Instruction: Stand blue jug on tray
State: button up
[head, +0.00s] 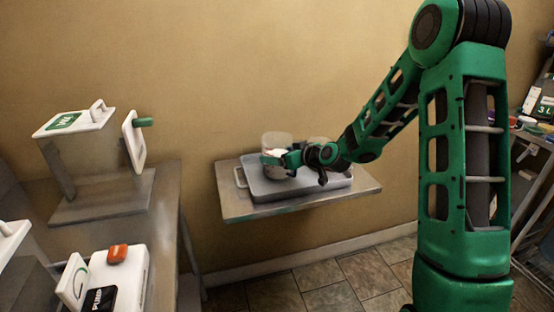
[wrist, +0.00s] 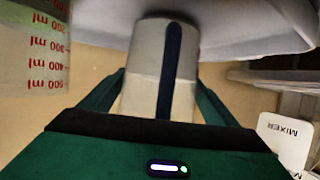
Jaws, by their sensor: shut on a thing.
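A pale jug (wrist: 146,60) with a dark blue stripe stands between my two fingers in the wrist view, which is upside down. In the head view my gripper (head: 277,158) is at the left part of the grey tray (head: 327,183), shut on the jug (head: 277,138), which looks greyish and see-through there. The jug is upright and its base meets the tray surface (wrist: 240,35) in the wrist view; I cannot tell if it bears its weight there. The gripper hides part of the jug.
The tray lies on a wall shelf (head: 255,211). A clear measuring jug (wrist: 38,60) with red ml marks stands close beside the held jug. A metal table (head: 168,220) on the left carries white devices. A rack stands at the far right.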

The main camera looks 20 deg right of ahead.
jog(key=shift+f, duration=0.4)
jog(key=shift+f, duration=0.1)
jog(key=o, duration=1.6)
jog(key=v, duration=1.2)
jog(key=shift+s, duration=0.1)
